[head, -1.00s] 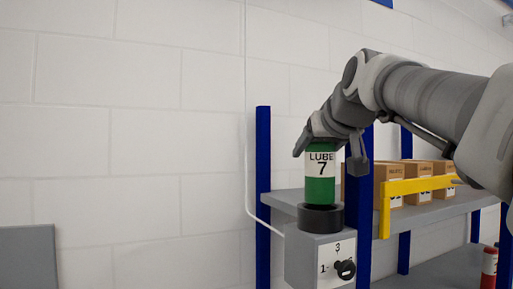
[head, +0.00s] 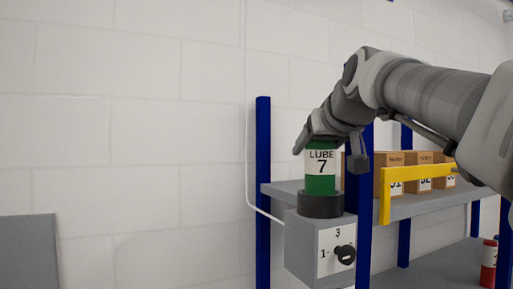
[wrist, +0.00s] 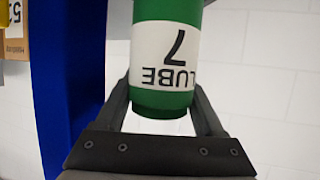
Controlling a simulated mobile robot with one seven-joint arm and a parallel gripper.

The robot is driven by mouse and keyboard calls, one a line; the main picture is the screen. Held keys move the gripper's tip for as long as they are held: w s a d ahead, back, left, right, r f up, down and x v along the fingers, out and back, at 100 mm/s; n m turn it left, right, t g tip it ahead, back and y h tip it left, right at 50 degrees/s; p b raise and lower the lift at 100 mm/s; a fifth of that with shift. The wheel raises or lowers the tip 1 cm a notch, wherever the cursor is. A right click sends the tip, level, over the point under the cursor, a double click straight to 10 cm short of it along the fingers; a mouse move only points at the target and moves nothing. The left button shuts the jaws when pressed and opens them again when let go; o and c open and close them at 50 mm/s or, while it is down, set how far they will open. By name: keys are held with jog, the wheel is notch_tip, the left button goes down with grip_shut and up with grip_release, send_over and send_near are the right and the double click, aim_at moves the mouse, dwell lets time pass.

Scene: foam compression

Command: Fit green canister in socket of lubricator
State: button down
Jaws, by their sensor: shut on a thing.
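The green canister (head: 320,184) stands upright with a white label reading LUBE 7. My gripper (head: 329,147) is shut on its upper part from above. In the wrist view the canister (wrist: 165,100) lies between the two fingers (wrist: 163,108), label upside down. The canister's lower end is inside the black ring socket (head: 320,206) on top of the grey lubricator box (head: 304,245). How deep it sits inside the ring is hidden. A black knob (head: 345,255) is on the box's front plate, with numbers around it.
Blue rack posts (head: 263,150) stand beside and behind the lubricator. A grey shelf (head: 415,205) carries several cardboard boxes (head: 418,170). A yellow bar (head: 420,184) is to the right. A red canister (head: 489,262) stands on the lower shelf.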

jog(key=shift+f+b, duration=1)
jog(key=shift+f, duration=0.05)
grip_release()
jog(key=b+v, duration=0.1)
jog(key=v, duration=1.6)
jog(key=shift+s+b, duration=0.25)
jog(key=shift+b, duration=0.1)
